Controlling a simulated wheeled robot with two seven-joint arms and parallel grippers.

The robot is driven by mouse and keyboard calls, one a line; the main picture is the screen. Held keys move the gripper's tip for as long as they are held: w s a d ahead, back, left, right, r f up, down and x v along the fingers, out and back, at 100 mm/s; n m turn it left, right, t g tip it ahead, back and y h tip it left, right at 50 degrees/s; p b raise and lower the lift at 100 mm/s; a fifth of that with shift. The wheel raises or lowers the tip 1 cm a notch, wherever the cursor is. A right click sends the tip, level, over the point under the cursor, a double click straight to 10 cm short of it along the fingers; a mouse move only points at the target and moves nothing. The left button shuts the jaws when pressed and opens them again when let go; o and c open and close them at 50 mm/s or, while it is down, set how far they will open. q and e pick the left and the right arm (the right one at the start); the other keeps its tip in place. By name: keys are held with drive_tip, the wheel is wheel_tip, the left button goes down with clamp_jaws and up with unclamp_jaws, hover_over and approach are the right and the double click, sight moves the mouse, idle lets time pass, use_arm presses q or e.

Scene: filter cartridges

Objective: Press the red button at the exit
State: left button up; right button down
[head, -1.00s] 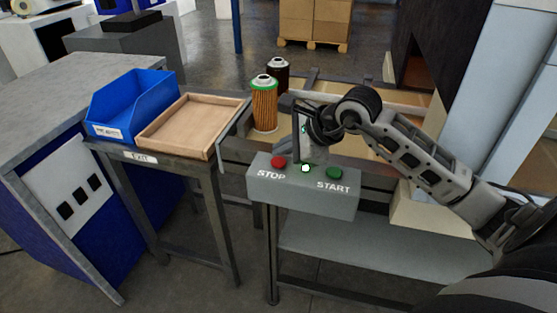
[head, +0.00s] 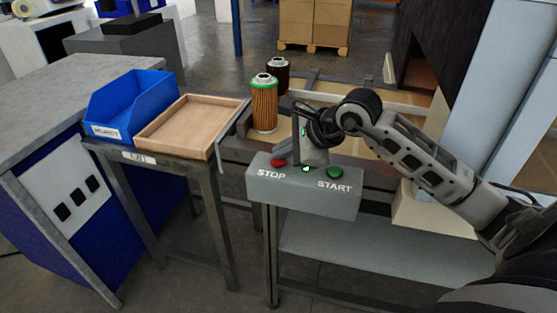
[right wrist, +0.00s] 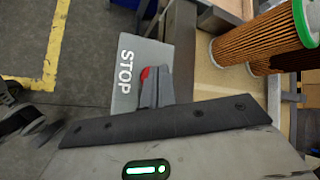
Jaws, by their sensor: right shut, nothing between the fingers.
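The red button (head: 278,161) sits on the left of a grey control box, above the word STOP. The control box (head: 310,198) also carries a green button (head: 334,173) above the word START. My left gripper is not in view.
Filter cartridges, one orange with a green rim (head: 264,103) and one dark (head: 278,76), stand behind the box on the conveyor. A wooden tray (head: 203,153) and blue bin (head: 130,107) stand left on the table labelled EXIT. Stacked cartons (head: 314,22) are farther back.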

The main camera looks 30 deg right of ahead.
sight(283, 162)
drive_tip(key=shift+f+b, duration=0.35)
drive_tip(key=shift+b, duration=0.05)
drive_tip(key=shift+r, duration=0.15)
idle(0.5)
drive_tip(key=shift+r+p, duration=0.35)
drive_tip(key=shift+r, duration=0.35)
drive_tip(key=shift+r+p, duration=1.4)
drive_tip(key=shift+r, duration=1.15)
